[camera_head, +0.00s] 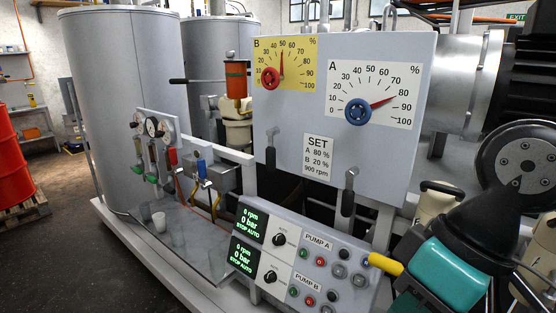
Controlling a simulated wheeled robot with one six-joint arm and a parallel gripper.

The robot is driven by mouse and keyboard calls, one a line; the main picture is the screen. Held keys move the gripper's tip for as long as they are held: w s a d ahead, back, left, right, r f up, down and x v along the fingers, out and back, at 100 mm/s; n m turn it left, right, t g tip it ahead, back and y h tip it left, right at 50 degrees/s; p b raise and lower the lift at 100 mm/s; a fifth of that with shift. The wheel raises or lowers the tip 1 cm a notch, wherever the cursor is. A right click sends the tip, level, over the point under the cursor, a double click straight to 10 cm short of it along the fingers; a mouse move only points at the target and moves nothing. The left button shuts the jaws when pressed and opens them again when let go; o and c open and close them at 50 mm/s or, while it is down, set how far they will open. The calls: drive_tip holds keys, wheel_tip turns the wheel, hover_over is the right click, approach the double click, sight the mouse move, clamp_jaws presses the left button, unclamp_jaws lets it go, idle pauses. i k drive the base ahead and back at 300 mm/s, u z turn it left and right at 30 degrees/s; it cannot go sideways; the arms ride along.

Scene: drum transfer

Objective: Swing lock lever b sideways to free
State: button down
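The grey panel (300,40) carries a yellow B dial (299,63) with a red knob (271,78); its needle stands near 50. Below it hangs a lever with a dark grip (271,137), which I take as lock lever b. It looks about upright. A second dark-gripped lever (349,180) hangs lower right, under the white A dial (390,85). The A dial has a blue knob (358,111) and a needle near 80. My teal and black arm end is at the lower right, well apart from both levers.
A sloped pump console (310,265) with buttons and screens stands below the panel. A sign (318,157) reads A 80 %, B 20 %, 900 rpm. Large grey tanks (125,100) stand left. Open floor lies at far left.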

sight(270, 151)
drive_tip(key=u, duration=1.65)
drive_tip(key=i, duration=0.95)
drive_tip(key=z, duration=1.8)
